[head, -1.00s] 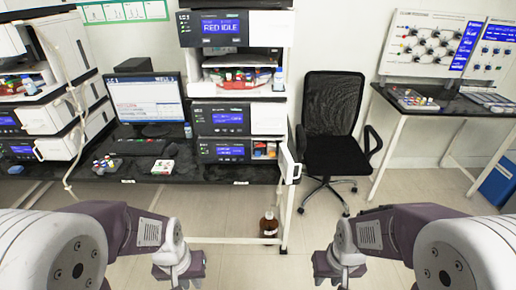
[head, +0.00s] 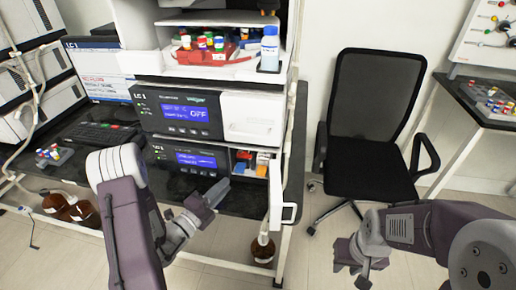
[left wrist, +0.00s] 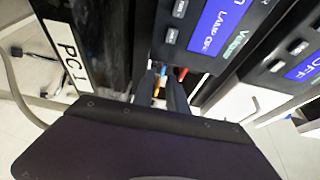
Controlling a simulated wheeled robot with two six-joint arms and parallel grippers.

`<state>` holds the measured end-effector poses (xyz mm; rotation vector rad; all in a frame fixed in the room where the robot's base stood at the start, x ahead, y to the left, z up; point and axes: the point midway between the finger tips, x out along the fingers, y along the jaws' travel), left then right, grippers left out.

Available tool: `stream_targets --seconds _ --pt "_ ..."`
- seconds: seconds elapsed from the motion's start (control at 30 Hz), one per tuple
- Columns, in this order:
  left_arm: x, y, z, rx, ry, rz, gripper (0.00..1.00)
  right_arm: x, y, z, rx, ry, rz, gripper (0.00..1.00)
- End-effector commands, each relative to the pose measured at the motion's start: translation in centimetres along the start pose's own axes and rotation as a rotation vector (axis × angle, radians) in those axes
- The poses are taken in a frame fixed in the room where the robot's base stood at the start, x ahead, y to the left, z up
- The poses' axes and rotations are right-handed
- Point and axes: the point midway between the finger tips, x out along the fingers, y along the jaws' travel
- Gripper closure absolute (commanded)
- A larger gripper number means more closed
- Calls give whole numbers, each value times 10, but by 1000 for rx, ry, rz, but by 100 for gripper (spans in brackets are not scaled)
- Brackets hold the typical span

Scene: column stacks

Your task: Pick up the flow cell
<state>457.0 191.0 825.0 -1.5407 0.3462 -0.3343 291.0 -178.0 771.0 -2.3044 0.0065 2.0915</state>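No part is clearly recognisable as the flow cell. Several small coloured parts sit in the open compartment (head: 243,161) of the lowest instrument, among them an orange-and-white one (head: 262,165). My left gripper (head: 214,194) is in front of that instrument, below and left of the compartment, apart from the parts. In the left wrist view its two dark fingers (left wrist: 161,88) stand apart with a narrow gap, and small orange and red parts show beyond them. My right gripper (head: 357,262) hangs over the floor near the chair, touching nothing; its finger opening is unclear.
The white compartment door (head: 276,195) stands open at the right. A black office chair (head: 372,150) is further right. A brown bottle (head: 262,248) stands on the floor below. A small rack of vials (head: 52,154) and a keyboard (head: 98,137) lie on the left bench.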

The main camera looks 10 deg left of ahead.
Motion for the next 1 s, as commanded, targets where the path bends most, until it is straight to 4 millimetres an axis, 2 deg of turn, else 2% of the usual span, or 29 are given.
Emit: stream_targets --seconds 0.13,0.3,0.43,0.7,0.9,1.0 --pt "1 2 4 -7 -15 -3 82 4 0 1 0 0 0 70" --pt "21 8 2 2 -8 -9 82 41 1 5 0 -1 0 70" --pt "33 7 3 1 -8 -4 82 60 1 7 0 -1 0 70" --pt "43 -1 3 -4 -9 -3 82 62 1 7 0 0 0 70" --pt "78 -3 3 -2 -6 -4 82 68 1 7 0 0 0 70" --pt "89 -3 4 -4 -9 -2 82 69 1 7 0 0 0 70"
